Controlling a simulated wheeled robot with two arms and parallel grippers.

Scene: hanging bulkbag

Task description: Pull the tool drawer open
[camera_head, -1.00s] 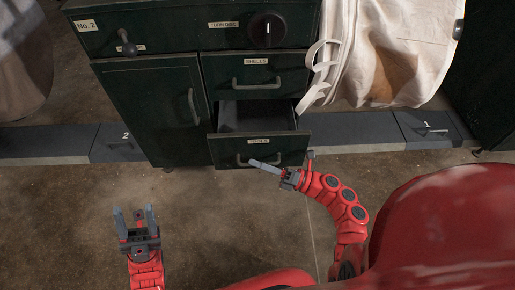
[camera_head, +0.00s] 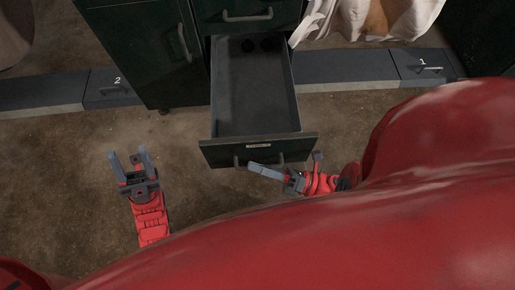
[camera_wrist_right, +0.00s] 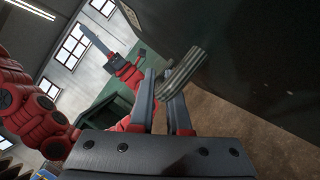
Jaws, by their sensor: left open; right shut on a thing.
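The tool drawer (camera_head: 222,155) is a dark green drawer with a small label on its front. It stands far out of the cabinet, its grey inside open to view. My right gripper (camera_head: 267,171) is at the drawer's front, shut on its handle (camera_head: 237,160). In the right wrist view the handle (camera_wrist_right: 184,74) is a ridged grey bar at the tips of the right gripper's fingers (camera_wrist_right: 163,88). My left gripper (camera_head: 131,164) is open and empty, over the floor left of the drawer.
Two dark round things (camera_head: 257,45) show at the drawer's back. The cabinet door (camera_head: 150,60) and another drawer (camera_head: 250,12) above are shut. A pale bag (camera_head: 390,18) hangs at the right. Low grey units (camera_head: 352,66) run along the floor. The floor at left is clear.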

